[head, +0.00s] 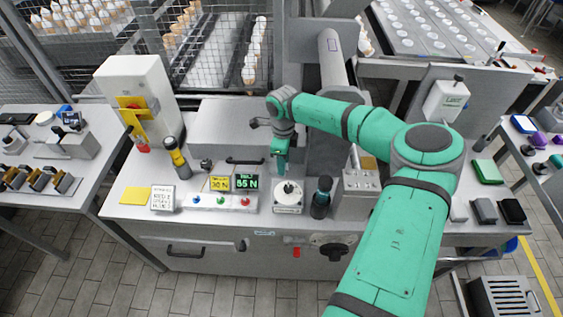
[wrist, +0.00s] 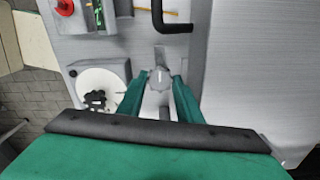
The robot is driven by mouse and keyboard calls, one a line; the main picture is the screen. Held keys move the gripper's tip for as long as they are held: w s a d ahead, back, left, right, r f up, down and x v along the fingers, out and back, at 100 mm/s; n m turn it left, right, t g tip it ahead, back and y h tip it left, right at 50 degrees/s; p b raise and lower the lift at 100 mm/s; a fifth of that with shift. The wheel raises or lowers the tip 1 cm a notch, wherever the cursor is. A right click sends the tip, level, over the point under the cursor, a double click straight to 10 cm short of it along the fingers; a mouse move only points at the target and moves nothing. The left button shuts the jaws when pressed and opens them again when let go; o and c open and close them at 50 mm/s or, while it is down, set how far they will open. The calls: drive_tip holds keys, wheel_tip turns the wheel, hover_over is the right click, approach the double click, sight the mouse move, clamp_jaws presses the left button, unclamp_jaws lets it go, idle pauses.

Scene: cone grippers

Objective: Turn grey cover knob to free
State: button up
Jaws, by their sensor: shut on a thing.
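The grey cover knob (wrist: 160,79) shows in the wrist view between the two green fingers of my gripper (wrist: 157,88). The fingers are closed on its sides, and its narrow grip runs roughly up and down in the picture. In the head view my gripper (head: 280,168) points down at the grey machine top, just behind the white dial box (head: 289,207), and hides the knob. I cannot tell from these views whether the knob is at its free position.
The white dial box with a dark knob stands beside my gripper, left of it in the wrist view (wrist: 84,76). A black handle (wrist: 174,28) lies beyond the knob. Two lit displays (head: 233,183) stand to the left. A dark bottle-like object (head: 321,198) stands close on the right.

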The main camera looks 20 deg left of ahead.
idle(0.3)
drive_tip(key=o, duration=1)
drive_tip(key=shift+o, duration=0.2)
drive_tip(key=shift+r, duration=0.15)
wheel_tip(320, 180, up, 11)
drive_tip(key=shift+f, duration=0.2)
